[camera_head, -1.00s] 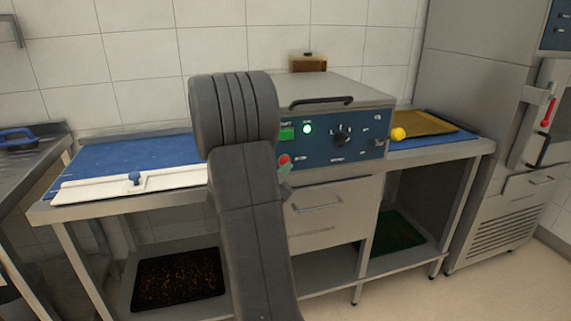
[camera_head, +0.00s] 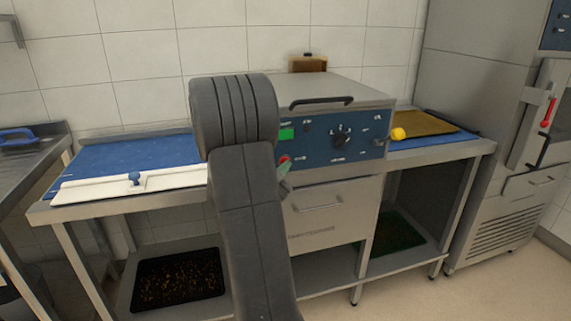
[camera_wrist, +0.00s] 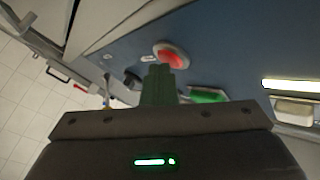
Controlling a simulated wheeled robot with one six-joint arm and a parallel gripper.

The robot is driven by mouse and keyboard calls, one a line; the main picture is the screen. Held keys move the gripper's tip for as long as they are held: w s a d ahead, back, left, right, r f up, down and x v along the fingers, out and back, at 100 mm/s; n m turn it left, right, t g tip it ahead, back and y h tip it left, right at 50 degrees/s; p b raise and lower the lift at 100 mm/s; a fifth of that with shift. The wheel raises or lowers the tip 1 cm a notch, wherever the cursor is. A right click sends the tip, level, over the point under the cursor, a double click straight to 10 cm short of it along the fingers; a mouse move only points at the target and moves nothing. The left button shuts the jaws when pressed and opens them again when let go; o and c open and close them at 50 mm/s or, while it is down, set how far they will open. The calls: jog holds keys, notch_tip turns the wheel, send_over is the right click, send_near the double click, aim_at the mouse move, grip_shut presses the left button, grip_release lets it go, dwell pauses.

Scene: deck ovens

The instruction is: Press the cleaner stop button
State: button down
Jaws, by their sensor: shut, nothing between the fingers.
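The red stop button (camera_head: 284,159) sits on the blue front panel of the cleaner, just right of my arm. In the wrist view the button (camera_wrist: 172,56) is a red round cap on a pale collar. My gripper (camera_wrist: 163,69) is shut and empty, its green fingertips at the lower edge of the button. I cannot tell whether they touch it or sit just in front. In the head view my arm hides most of my gripper. The cleaner (camera_head: 335,90) is a steel box with a dark handle on its lid.
A blue mat (camera_head: 130,153) with a white bar lies left. A steel cabinet (camera_head: 475,110) stands right.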

jog(key=shift+s, duration=0.15)
jog(key=shift+s+d+b, duration=0.25)
jog(key=shift+s+b, duration=0.15)
jog(key=shift+s, duration=0.3)
jog(key=shift+s, duration=0.1)
jog(key=s, duration=0.1)
jog(key=s+d+b, duration=0.1)
jog(key=s, duration=0.2)
jog(key=shift+s+d+b, duration=0.25)
jog(key=shift+s+b, duration=0.05)
dwell(0.5)
jog(key=w+p, duration=0.2)
jog(key=p, duration=0.1)
jog(key=shift+w+a+r+p, duration=0.2)
jog(key=shift+w+a+p, duration=0.1)
jog(key=shift+a, duration=0.1)
